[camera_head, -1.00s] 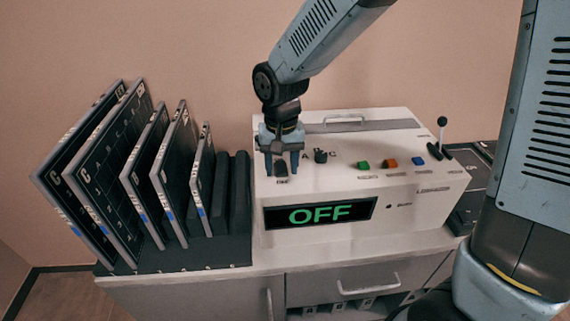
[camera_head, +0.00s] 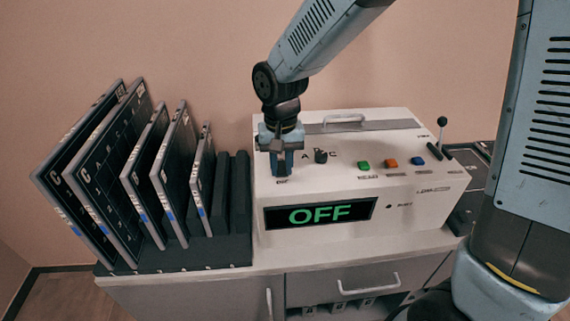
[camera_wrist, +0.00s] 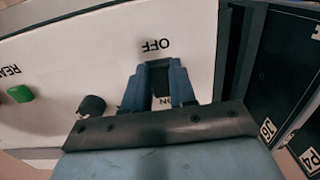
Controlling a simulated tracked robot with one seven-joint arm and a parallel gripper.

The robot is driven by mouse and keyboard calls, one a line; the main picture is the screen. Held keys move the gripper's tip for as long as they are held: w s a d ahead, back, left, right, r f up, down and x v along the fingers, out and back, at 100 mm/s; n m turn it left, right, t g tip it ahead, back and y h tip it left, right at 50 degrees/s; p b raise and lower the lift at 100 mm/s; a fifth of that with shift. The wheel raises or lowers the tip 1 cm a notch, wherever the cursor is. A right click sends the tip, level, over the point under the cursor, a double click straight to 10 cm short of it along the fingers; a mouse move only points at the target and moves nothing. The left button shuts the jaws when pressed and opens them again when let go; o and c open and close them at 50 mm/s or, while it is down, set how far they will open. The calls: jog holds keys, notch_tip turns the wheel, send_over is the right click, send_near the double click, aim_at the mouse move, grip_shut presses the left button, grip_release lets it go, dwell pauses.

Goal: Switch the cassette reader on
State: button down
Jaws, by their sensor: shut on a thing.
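The white cassette reader (camera_head: 410,205) stands on the cabinet top, and its front display (camera_head: 320,214) reads OFF in green. My gripper (camera_head: 281,172) points down at the left end of the reader's top. In the wrist view my gripper (camera_wrist: 160,75) is shut on the dark power switch (camera_wrist: 159,78), with a blue finger on each side. The label OFF shows beyond the switch and ON shows partly on the near side. In the head view the fingers hide most of the switch.
A black knob (camera_head: 321,156) sits right of my gripper, followed by green (camera_head: 364,165), orange (camera_head: 391,163) and blue (camera_head: 418,160) buttons. A lever (camera_head: 442,132) stands at the right end. Several dark cassettes (camera_head: 112,170) lean in a rack (camera_head: 185,257) at left.

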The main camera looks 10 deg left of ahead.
jog(key=shift+w+a+r+g+h, duration=0.1)
jog(key=shift+w+g+h, duration=0.2)
jog(key=shift+g, duration=0.75)
jog(key=shift+w+r+g+h, duration=0.1)
jog(key=shift+w+g+h, duration=0.2)
jog(key=shift+g, duration=0.75)
jog(key=c, duration=0.9)
grip_release()
jog(key=v, duration=1.3)
jog(key=shift+w+r, duration=0.15)
jog(key=shift+r, duration=0.15)
